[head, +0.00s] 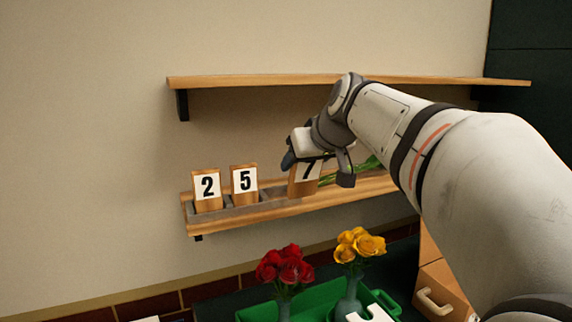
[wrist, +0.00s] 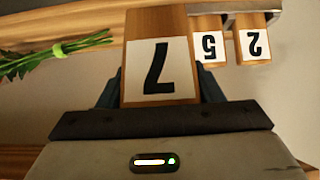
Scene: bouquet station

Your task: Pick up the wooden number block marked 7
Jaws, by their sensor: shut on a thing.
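The wooden block marked 7 (head: 305,179) is between my gripper's fingers at the lower shelf in the head view; its top is partly hidden by my gripper. In the wrist view the 7 block (wrist: 158,60) appears upside down, with a dark finger on each side of it. My gripper (head: 318,170) is shut on this block; it also shows in the wrist view (wrist: 160,92). I cannot tell whether the block's base touches the shelf.
Blocks marked 2 (head: 207,188) and 5 (head: 244,180) stand left on the lower shelf (head: 265,211). Green stems (head: 362,166) lie to the right. An upper shelf (head: 260,81) runs above. Red roses (head: 284,266) and yellow roses (head: 358,245) stand below by a green tray (head: 388,303).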

